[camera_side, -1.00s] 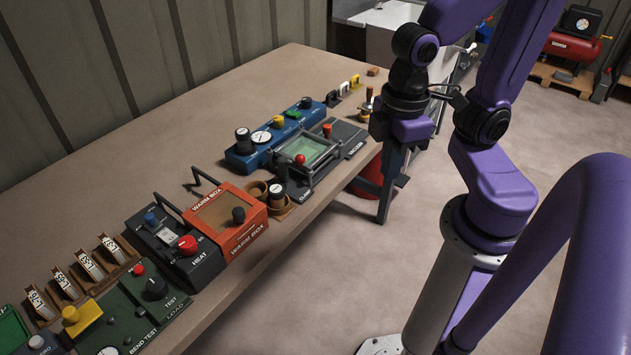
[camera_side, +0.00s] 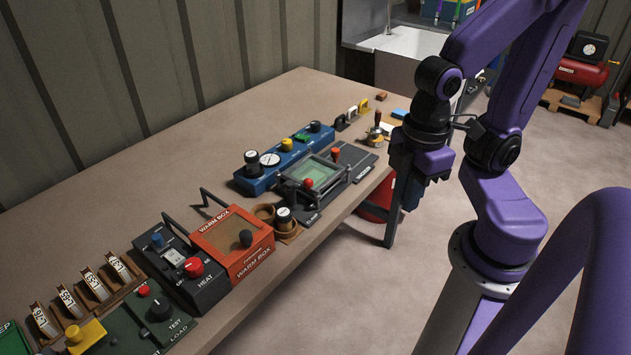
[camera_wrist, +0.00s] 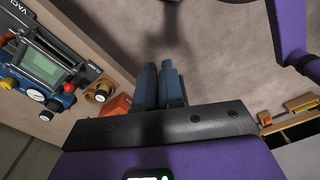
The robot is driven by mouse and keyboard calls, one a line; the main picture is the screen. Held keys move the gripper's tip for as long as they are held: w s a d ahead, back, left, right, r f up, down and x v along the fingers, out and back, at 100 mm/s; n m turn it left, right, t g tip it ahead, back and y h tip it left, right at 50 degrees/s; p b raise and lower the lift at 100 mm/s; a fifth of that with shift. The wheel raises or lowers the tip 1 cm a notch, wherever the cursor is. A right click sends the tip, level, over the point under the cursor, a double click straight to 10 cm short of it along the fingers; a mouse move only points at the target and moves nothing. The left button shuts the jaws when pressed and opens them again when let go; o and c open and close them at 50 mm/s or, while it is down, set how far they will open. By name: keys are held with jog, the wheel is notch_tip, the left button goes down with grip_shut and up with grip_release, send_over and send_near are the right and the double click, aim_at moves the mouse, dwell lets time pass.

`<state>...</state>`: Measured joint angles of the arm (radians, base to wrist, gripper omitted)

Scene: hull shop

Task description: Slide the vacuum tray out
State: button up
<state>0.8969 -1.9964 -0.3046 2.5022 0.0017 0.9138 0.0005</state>
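The vacuum unit (camera_side: 355,165) is a dark panel lettered "VACUUM" near the table's front edge. On it a metal-framed tray (camera_side: 314,174) with a pale green face lies flat, with a red knob at its front left and a red-topped lever behind. My gripper (camera_side: 411,203) hangs over the floor, right of the table and clear of the tray. In the wrist view its two blue-grey fingers (camera_wrist: 161,66) lie side by side with no clear gap and nothing between them.
A blue gauge box (camera_side: 262,172) stands behind the tray. Brown cups (camera_side: 285,224), an orange warm box (camera_side: 233,239) and a heat unit (camera_side: 180,272) lie to its left. Open floor lies before the table.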

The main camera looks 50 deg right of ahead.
jog(key=o, duration=0.4)
jog(key=shift+w, duration=0.2)
jog(key=w+r+m, duration=0.2)
jog(key=w+m, duration=0.5)
jog(key=w, duration=0.4)
jog(key=m, duration=1.5)
send_over(335, 149)
notch_tip(335, 149, down, 17)
jog(key=shift+s+a+f, duration=0.1)
